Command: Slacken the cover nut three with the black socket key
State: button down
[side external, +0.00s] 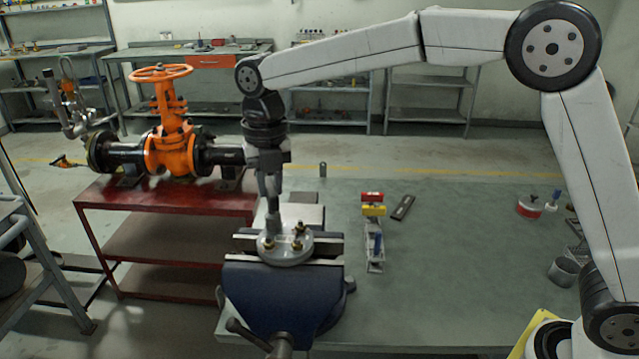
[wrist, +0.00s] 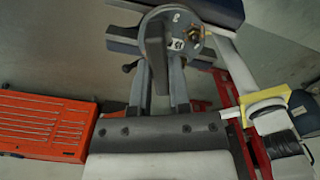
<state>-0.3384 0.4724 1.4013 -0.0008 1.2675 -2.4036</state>
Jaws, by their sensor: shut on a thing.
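My gripper (side external: 269,187) is shut on the dark socket key (side external: 273,218), which points straight down over the round cover (side external: 285,254). In the wrist view the key (wrist: 155,50) stands between the two fingers and hides part of the cover (wrist: 182,47). The key's lower end is at the back left of the cover; a nut under it is hidden, and I cannot tell whether the socket is seated. In the wrist view one nut (wrist: 197,33) shows right of the key. Nut numbers are not readable to me.
The cover sits on a blue vise (side external: 283,299) at the bench's front left. An orange gate valve (side external: 170,140) stands on a red table behind left. A small rack with red and yellow blocks (side external: 373,210) and a dark flat bar (side external: 403,207) lie right. The bench's middle right is clear.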

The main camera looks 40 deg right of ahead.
jog(key=n, duration=0.3)
jog(key=shift+m, duration=0.4)
jog(key=shift+r, duration=0.2)
jog(key=shift+r, duration=0.35)
jog(key=shift+r, duration=0.35)
jog(key=shift+r, duration=0.35)
jog(key=shift+r, duration=0.35)
jog(key=shift+r, duration=0.35)
